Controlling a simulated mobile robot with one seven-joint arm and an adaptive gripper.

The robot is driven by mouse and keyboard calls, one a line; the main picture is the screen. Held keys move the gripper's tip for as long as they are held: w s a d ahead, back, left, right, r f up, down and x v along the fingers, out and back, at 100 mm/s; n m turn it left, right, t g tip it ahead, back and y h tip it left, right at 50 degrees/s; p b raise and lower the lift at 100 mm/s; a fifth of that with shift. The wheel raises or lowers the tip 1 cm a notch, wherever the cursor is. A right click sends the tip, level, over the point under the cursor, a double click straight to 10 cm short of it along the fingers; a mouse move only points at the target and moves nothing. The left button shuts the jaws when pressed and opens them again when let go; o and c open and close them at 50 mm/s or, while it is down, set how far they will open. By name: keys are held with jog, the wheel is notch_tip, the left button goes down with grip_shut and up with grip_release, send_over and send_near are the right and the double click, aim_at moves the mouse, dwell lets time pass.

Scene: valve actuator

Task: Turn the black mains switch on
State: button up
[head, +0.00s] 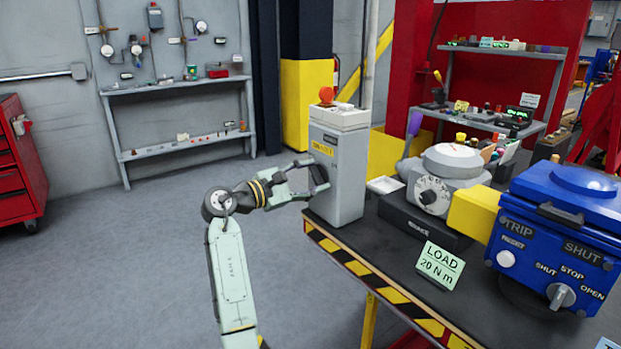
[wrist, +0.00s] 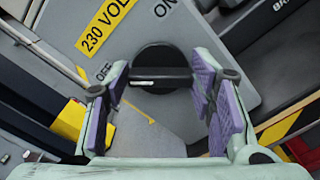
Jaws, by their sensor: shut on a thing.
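The black mains switch (wrist: 158,72) is a round knob with a bar-shaped handle on the face of a grey box (head: 336,178). In the wrist view, an OFF mark lies to the left of the knob and an ON mark at its upper right. The bar lies level across the picture. My gripper (head: 321,176) is at the left face of the box. In the wrist view its purple-padded fingers (wrist: 163,82) are either side of the bar, shut on its ends. The fingers partly hide the knob's sides.
The box stands on a dark bench (head: 385,262) with a striped edge. To its right are a grey actuator (head: 432,192), a blue actuator (head: 560,225) and a LOAD sign (head: 440,265). An orange-red button (head: 326,94) tops the box.

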jog(key=c, duration=0.3)
jog(key=shift+m, duration=0.4)
jog(key=m, duration=0.1)
jog(key=m+b, duration=0.2)
jog(key=m, duration=0.1)
jog(key=shift+s+f, duration=0.1)
jog(key=shift+f, duration=0.15)
jog(key=m+b, duration=0.1)
jog(key=m, duration=0.2)
jog(key=shift+f+m+b, duration=0.1)
jog(key=shift+m+b, duration=0.2)
jog(key=shift+b, duration=0.1)
jog(key=m+b, duration=0.3)
jog(key=m, duration=0.2)
jog(key=shift+f, duration=0.1)
jog(key=shift+m+b, duration=1.05)
jog(key=shift+m, duration=0.95)
